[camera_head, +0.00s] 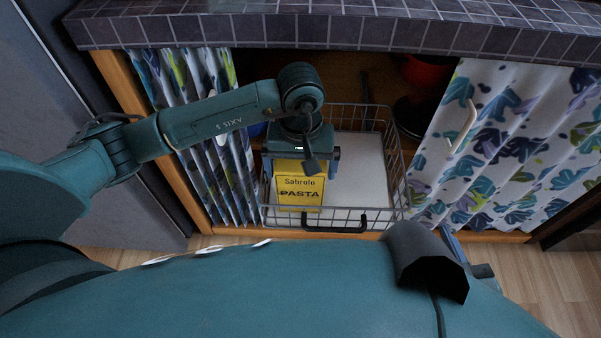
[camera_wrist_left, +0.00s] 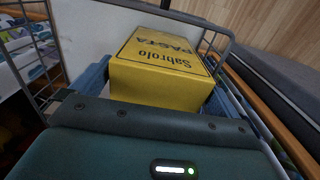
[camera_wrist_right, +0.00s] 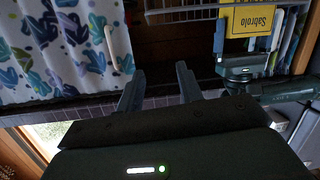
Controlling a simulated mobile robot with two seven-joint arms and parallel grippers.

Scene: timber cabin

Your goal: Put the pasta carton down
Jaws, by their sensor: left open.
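The yellow pasta carton (camera_head: 299,192) stands in the left part of a wire basket (camera_head: 399,180) inside the cabinet. My left gripper (camera_head: 301,163) is at the carton's top, open, with its blue fingers on either side of it. In the left wrist view the carton (camera_wrist_left: 163,72) fills the space between the fingers; I cannot tell whether either one touches it. In the right wrist view my right gripper (camera_wrist_right: 160,86) is open with nothing between its fingers, apart from the carton (camera_wrist_right: 250,20), which shows at the top right.
The basket's light floor (camera_head: 358,165) is bare to the right of the carton. Patterned curtains (camera_head: 510,140) flank the opening, and a tiled counter (camera_head: 330,30) overhangs it. A dark pan-like item (camera_head: 411,115) and a red one (camera_head: 425,72) are right of and behind the basket.

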